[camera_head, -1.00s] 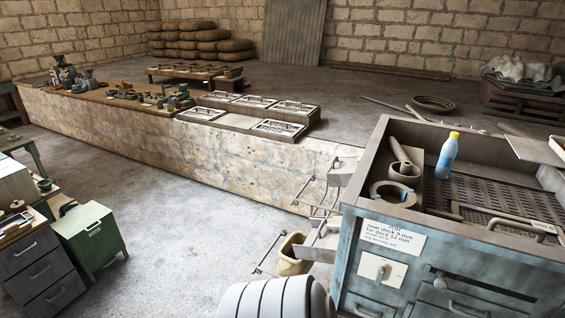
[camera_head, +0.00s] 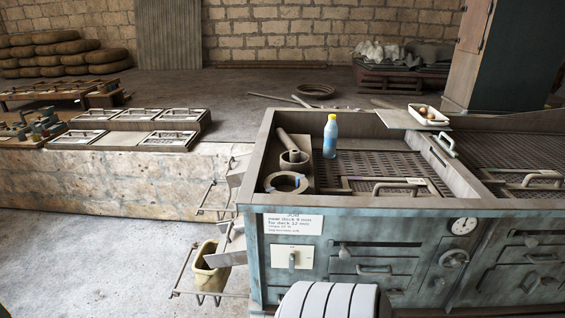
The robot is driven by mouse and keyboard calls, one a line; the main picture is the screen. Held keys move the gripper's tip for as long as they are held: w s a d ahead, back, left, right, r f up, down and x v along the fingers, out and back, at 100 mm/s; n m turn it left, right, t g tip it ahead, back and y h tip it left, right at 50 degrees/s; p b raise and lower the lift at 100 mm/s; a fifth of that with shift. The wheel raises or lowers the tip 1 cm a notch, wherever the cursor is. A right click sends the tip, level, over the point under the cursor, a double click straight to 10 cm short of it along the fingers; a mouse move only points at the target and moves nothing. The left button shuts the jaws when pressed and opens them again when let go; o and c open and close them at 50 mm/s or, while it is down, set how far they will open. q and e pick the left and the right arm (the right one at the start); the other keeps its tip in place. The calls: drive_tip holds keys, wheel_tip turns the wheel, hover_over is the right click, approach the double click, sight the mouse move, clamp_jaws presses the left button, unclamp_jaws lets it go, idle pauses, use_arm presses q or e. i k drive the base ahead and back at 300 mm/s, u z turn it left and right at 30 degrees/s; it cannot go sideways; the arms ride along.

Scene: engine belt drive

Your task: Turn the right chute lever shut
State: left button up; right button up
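A blue-grey sifting machine (camera_head: 400,228) fills the right half of the head view. Two metal chutes stick out from its left end, an upper one (camera_head: 237,170) and a lower one (camera_head: 227,258), with thin wire brackets beside them. I cannot tell which part is the right chute lever. The front panel carries a white switch plate (camera_head: 293,257), small knobs, a dial (camera_head: 463,226), a handwheel (camera_head: 455,258) and drawer-like handles. Neither of my grippers is in view.
A blue bottle (camera_head: 330,137), a ring (camera_head: 286,183) and tubes sit in the machine's top. A stone bench (camera_head: 110,180) stands at left. The floor in front at left (camera_head: 90,265) is clear.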

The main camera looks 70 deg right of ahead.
sight(241, 227)
drive_tip(key=z, duration=1.9)
